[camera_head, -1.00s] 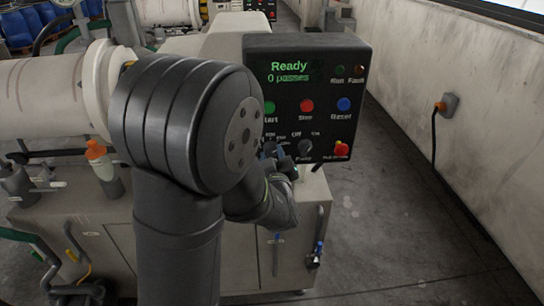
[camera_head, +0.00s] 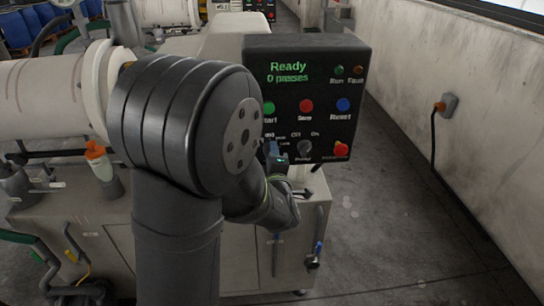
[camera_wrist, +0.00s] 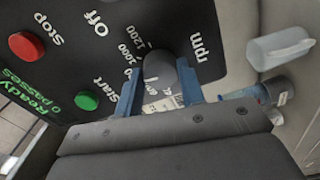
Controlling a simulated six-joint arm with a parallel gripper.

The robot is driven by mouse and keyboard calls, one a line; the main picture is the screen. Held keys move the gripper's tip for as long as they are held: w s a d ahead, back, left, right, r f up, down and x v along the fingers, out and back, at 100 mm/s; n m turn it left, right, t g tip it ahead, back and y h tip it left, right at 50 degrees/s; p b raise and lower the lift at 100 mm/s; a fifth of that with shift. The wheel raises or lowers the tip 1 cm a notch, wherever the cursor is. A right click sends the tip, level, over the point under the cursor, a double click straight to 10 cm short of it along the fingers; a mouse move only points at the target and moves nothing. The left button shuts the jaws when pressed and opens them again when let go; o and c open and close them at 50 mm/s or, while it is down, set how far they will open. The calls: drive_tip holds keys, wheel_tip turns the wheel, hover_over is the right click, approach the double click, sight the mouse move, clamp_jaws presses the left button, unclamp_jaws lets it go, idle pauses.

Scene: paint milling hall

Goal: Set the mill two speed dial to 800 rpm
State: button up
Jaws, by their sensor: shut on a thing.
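The black control panel (camera_head: 318,75) shows "Ready" and "0 passes" in green. In the wrist view, the dark speed dial (camera_wrist: 162,72) sits on the panel (camera_wrist: 100,20) beside the word "rpm", with a printed scale around it; 1000 and 1200 are readable. My gripper (camera_wrist: 158,95) has its blue fingers on either side of the dial, shut on it. The dial's pointer is hidden or too unclear to read. In the head view my gripper (camera_head: 274,160) is at the panel's lower left, and my arm and gripper hide the dial.
Near the dial are the start button (camera_head: 269,108), stop button (camera_head: 306,105), blue reset button (camera_head: 343,104), a pump knob (camera_head: 304,148) and a red emergency-stop button (camera_head: 341,149). A clear vessel (camera_wrist: 280,46) stands beside the panel in the wrist view. The floor right of the machine is open.

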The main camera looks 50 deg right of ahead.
drive_tip(key=shift+n, duration=0.9)
drive_tip(key=o, duration=1)
drive_tip(key=v, duration=1.7)
drive_tip(key=shift+s+a+r, duration=0.1)
drive_tip(key=shift+s+a, duration=0.05)
drive_tip(key=shift+s, duration=0.05)
drive_tip(key=shift+w, duration=0.1)
drive_tip(key=x, duration=1.7)
drive_tip(key=shift+w+d, duration=0.1)
drive_tip(key=shift+d, duration=0.1)
